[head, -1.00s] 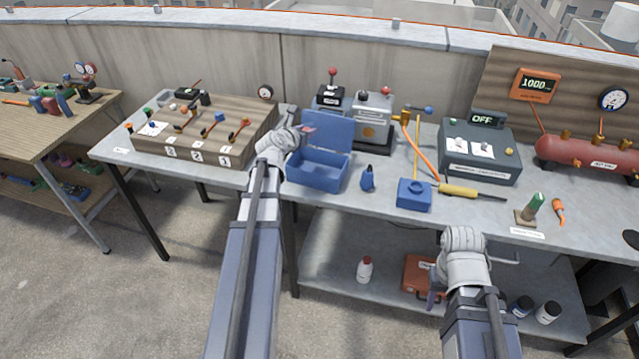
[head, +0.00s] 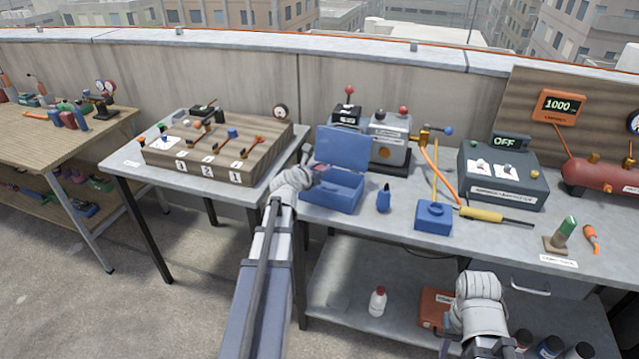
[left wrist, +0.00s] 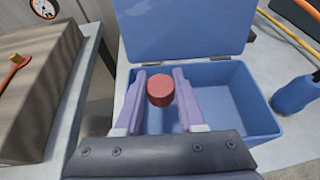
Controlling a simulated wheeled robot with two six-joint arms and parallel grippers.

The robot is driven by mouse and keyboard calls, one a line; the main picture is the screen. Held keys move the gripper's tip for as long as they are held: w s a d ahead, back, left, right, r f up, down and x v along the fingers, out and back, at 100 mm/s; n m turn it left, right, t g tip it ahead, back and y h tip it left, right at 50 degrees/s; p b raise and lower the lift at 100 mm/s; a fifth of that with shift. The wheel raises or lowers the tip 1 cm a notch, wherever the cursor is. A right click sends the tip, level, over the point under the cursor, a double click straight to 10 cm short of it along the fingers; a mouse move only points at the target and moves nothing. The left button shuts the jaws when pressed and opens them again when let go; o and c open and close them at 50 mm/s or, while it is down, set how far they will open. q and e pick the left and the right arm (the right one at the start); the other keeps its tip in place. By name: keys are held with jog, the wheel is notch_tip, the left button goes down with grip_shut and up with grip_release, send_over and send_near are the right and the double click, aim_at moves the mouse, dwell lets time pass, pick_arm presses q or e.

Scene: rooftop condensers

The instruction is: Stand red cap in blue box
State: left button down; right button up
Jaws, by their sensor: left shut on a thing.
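The blue box (head: 338,199) stands on the grey bench with its lid raised at the back. In the left wrist view its open inside (left wrist: 220,100) looks empty. My left gripper (head: 320,171) is over the left part of the box. It is shut on the red cap (left wrist: 160,92), a short cylinder held between the purple finger ends. The cap appears over the box opening; its exact height above the floor is unclear. My right gripper (head: 447,345) hangs low in front of the bench, its fingers mostly hidden by its wrist.
A blue bottle-like item (head: 383,201) stands just right of the box. A blue block with a yellow rod (head: 433,218) is farther right. The wooden switch board (head: 225,150) is left of the box. Machines with red knobs (head: 390,140) stand behind it.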

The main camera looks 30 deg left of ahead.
pick_arm(q)
jog(key=shift+f+b, duration=1.85)
jog(key=shift+f, duration=0.1)
jog(key=shift+r, duration=0.15)
jog(key=shift+f, duration=0.3)
jog(key=shift+b, duration=0.35)
jog(key=shift+s+d+f, duration=0.15)
jog(key=shift+s+f, duration=0.05)
jog(key=shift+f, duration=0.05)
jog(key=shift+r, duration=0.1)
